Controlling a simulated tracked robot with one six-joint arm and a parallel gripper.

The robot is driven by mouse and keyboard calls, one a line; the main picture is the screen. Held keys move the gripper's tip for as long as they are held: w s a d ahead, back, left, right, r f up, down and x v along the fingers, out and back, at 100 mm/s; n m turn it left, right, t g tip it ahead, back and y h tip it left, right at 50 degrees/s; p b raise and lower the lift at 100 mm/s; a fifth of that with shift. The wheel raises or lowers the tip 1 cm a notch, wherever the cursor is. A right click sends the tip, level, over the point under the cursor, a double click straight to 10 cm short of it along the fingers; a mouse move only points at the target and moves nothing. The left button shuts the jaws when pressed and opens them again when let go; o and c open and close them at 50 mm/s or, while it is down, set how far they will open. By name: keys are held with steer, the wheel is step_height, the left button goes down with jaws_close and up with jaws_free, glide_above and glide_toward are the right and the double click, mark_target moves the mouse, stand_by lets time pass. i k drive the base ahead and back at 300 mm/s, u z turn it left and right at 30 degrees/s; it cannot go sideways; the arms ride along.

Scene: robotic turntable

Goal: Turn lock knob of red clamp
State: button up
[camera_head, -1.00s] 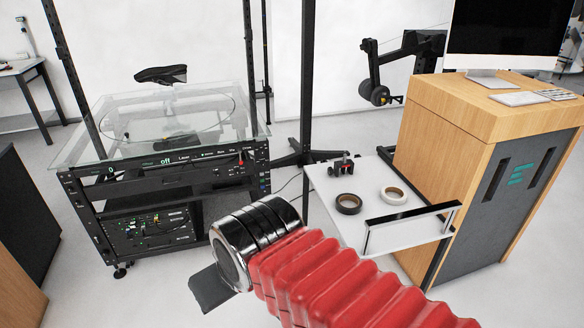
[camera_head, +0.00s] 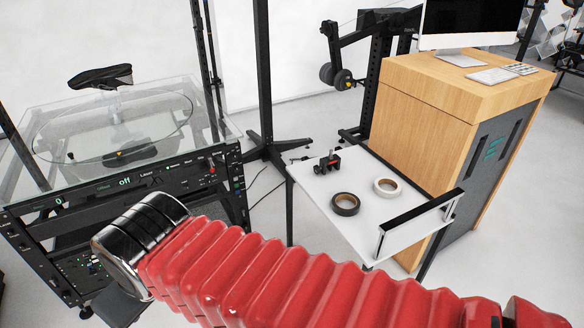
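A small black and red clamp (camera_head: 328,163) stands near the far edge of the white tray shelf (camera_head: 318,207), right of the picture's middle. It is too small to make out which part is the lock knob. My arm, in a ribbed red sleeve, crosses the foreground to a chrome collar at the lower left. Only a dark part of my gripper (camera_head: 118,308) shows below the collar. Its fingers are hidden, so its opening cannot be seen. It is well to the left of the clamp and apart from it.
A black roll of tape (camera_head: 345,204) and a white roll (camera_head: 387,187) lie on the shelf beside a raised handle (camera_head: 420,219). A wooden cabinet (camera_head: 440,105) stands to the right. A glass-topped equipment rack (camera_head: 125,185) stands left. A black stand (camera_head: 266,145) rises between.

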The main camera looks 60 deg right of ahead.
mark_target(316, 169)
steer(key=z, duration=0.1)
steer(key=i, duration=0.8)
steer(key=z, duration=0.7)
steer(key=i, duration=1)
steer(key=z, duration=0.55)
